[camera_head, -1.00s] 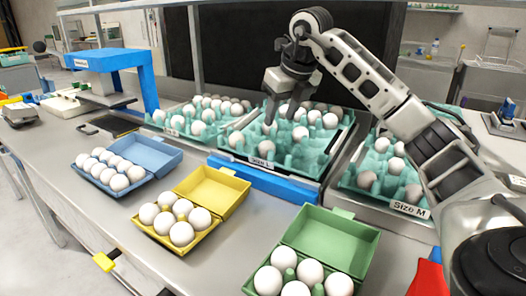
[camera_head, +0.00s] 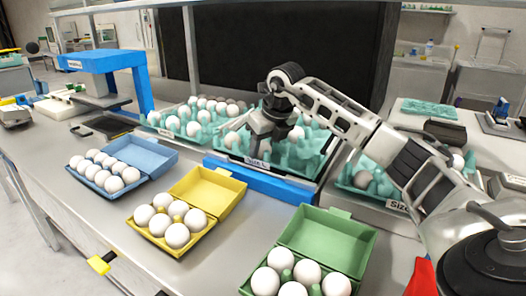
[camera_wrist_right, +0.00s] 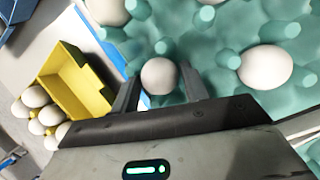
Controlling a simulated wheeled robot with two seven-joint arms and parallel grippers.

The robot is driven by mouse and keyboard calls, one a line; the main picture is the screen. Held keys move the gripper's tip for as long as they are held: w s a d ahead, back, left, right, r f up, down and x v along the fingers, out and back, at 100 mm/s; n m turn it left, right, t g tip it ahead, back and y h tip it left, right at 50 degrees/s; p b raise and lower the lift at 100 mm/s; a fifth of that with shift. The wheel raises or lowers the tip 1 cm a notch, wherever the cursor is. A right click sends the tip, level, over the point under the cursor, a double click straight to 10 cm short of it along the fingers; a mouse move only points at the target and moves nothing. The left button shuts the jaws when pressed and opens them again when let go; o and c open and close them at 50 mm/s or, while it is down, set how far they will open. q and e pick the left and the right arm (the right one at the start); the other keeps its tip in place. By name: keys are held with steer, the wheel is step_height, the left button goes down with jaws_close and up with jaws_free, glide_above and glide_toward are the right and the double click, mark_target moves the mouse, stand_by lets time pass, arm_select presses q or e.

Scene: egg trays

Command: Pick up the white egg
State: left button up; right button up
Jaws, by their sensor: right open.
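My right gripper (camera_head: 265,150) is low over the middle teal egg tray (camera_head: 318,165), its jaws pointing down. In the wrist view its two fingers (camera_wrist_right: 158,88) are open, one on each side of a white egg (camera_wrist_right: 158,76) in the tray. I cannot tell whether they touch it. That egg is mostly hidden by the gripper in the head view. Another white egg (camera_wrist_right: 266,67) sits to the right in the wrist view, and one (camera_wrist_right: 106,10) at the top. My left gripper is not in view.
Blue (camera_head: 147,153), yellow (camera_head: 233,193) and green (camera_head: 347,232) cartons with white eggs stand open in front. Teal trays lie on either side of the middle one, the right one (camera_head: 345,184) partly behind my arm. A blue stand (camera_head: 142,88) is back left.

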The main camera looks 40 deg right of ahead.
mark_target(264, 144)
steer(key=shift+c, duration=0.4)
steer(key=shift+c, duration=1)
steer(key=shift+r, duration=0.1)
steer(key=shift+r, duration=0.5)
steer(key=r, duration=0.2)
steer(key=shift+s+a+r, duration=0.15)
steer(key=shift+a+r, duration=0.1)
steer(key=shift+r, duration=0.15)
steer(key=s+a+r, duration=0.9)
steer(key=shift+s+a, duration=0.2)
steer(key=shift+s, duration=0.2)
